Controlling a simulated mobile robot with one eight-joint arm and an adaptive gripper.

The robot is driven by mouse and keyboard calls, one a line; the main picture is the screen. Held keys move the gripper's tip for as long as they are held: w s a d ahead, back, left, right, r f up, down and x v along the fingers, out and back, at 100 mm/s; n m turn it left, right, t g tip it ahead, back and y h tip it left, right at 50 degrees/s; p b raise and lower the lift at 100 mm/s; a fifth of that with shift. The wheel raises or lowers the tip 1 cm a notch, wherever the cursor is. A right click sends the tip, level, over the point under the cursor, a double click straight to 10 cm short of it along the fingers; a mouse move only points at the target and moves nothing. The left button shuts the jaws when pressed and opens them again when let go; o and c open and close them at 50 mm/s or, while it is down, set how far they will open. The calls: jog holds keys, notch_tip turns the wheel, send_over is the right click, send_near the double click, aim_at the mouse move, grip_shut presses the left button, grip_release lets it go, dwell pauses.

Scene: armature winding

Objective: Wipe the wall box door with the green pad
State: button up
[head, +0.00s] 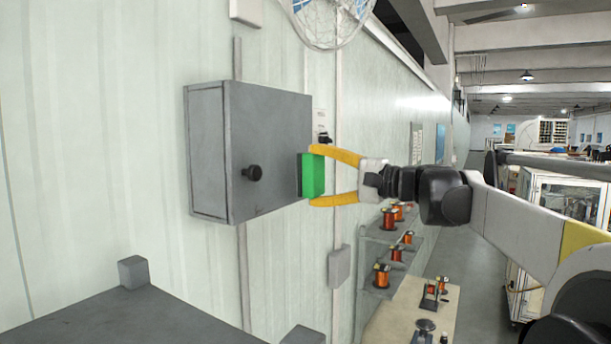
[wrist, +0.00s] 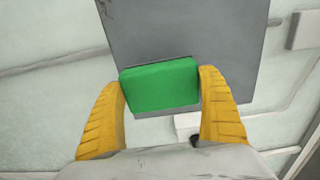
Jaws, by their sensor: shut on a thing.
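The grey wall box hangs on the pale panelled wall, and its door (head: 275,125) is shut, with a black knob (head: 252,173) at its lower left. The door also fills the upper middle of the wrist view (wrist: 180,30). My gripper (head: 318,176) has yellow fingers and is shut on the green pad (head: 313,176). The pad sits at the door's right edge, in its lower half; I cannot tell whether it touches the door. In the wrist view the pad (wrist: 160,85) lies between both fingers and overlaps the door's edge.
A wire fan guard (head: 328,18) is on the wall above the box. Shelves with copper spools (head: 388,220) stand below and to the right. A dark grey surface (head: 130,318) with raised corner blocks is at the front left. A small grey box (head: 339,266) is lower on the wall.

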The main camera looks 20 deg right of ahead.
jog(key=shift+v, duration=2.55)
jog(key=v, duration=2.4)
